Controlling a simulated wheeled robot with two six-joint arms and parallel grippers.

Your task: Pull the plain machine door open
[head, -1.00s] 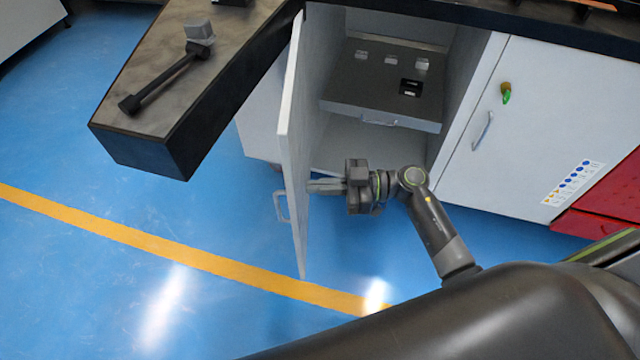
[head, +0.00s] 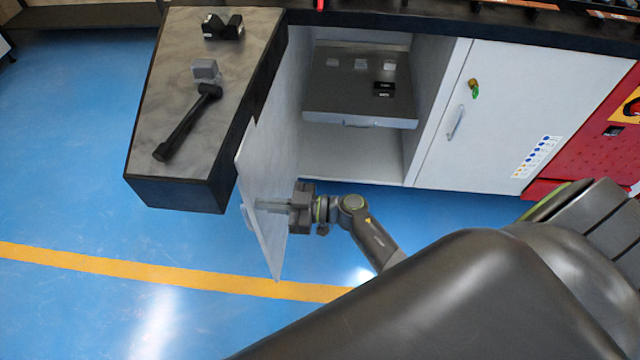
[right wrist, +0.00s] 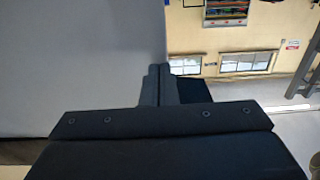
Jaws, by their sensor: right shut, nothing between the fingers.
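The plain machine door (head: 263,190) stands wide open on the left of the cabinet, its inner face turned toward my right arm. Its handle (head: 248,221) shows at the door's outer side, near the free edge. My right gripper (head: 258,204) is shut and empty, with its fingertips at the door's inner face; whether they touch it I cannot tell. In the right wrist view the shut fingers (right wrist: 158,85) point along the grey door panel (right wrist: 80,60), which fills the left side. My left gripper is not in view.
Inside the open cabinet is a grey drawer or shelf (head: 358,95) with small blocks on it. A closed white door (head: 530,100) with a key and handle is to the right, then a red cabinet (head: 590,150). A dark-edged counter (head: 150,120) juts out above the open door.

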